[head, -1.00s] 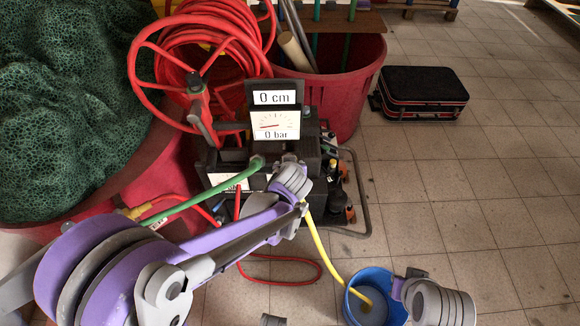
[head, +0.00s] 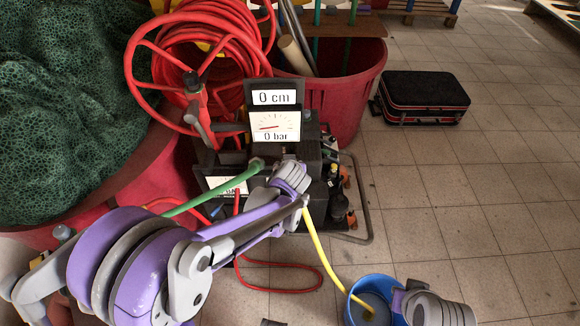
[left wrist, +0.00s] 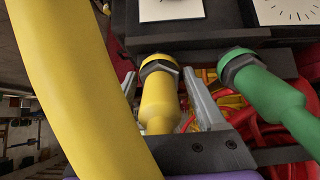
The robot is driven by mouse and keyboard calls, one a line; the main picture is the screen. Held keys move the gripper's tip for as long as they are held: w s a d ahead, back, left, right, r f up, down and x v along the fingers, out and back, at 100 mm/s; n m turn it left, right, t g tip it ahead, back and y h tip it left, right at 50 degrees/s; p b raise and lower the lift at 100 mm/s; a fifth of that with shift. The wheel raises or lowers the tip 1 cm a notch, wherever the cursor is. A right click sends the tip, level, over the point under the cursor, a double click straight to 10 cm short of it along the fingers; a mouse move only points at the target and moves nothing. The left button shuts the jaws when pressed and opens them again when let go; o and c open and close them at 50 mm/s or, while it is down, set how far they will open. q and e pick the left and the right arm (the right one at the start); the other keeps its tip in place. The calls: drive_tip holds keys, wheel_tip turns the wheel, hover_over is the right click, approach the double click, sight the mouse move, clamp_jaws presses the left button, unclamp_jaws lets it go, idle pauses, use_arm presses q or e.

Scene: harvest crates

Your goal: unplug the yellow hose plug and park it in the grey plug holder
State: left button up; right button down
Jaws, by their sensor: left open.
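In the left wrist view the yellow hose plug (left wrist: 160,101) sits in a socket of the dark pump unit, with a dark hex collar at its far end. My left gripper (left wrist: 166,93) is open, one finger on each side of the yellow plug. I cannot tell whether the fingers touch it. In the head view my left gripper reaches the pump unit (head: 327,180), and my arm hides the yellow plug. The yellow hose (head: 319,243) runs down into a blue bucket (head: 356,297). I cannot make out the grey plug holder.
A green plug (left wrist: 262,88) sits close to the right of the yellow one. A yellow hose (left wrist: 85,90) fills the left of the wrist view. A red hose (head: 285,287) loops on the floor. A red hose reel (head: 205,60) stands behind.

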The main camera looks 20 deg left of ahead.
idle(0.7)
use_arm(q)
clamp_jaws()
drive_tip(key=shift+o, duration=2.2)
unclamp_jaws()
drive_tip(key=p+v, duration=0.1)
drive_tip(key=v, duration=0.9)
drive_tip(key=shift+s+r, duration=0.3)
drive_tip(key=shift+d, duration=0.1)
